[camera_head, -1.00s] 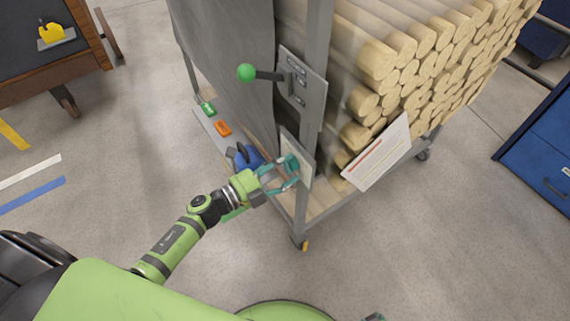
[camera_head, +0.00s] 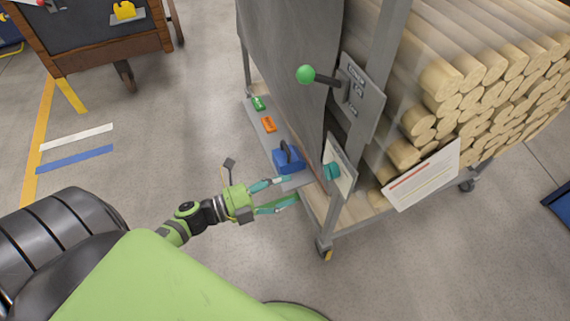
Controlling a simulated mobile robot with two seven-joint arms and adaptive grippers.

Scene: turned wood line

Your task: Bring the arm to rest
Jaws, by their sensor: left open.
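My left arm comes in from the lower left. My left gripper (camera_head: 292,188) is open, with its two teal fingers apart and nothing between them. It points at the near corner post of the wood cart, left of a teal knob (camera_head: 332,171) on a pale plate (camera_head: 343,178). A gap shows between the fingertips and the knob. My right gripper is out of view.
The cart (camera_head: 389,60) holds stacked round wood billets (camera_head: 490,70). A green-ball lever (camera_head: 306,75) sticks out from its grey panel. A low shelf carries a blue item (camera_head: 288,160), an orange block (camera_head: 268,124) and a green block (camera_head: 258,103).

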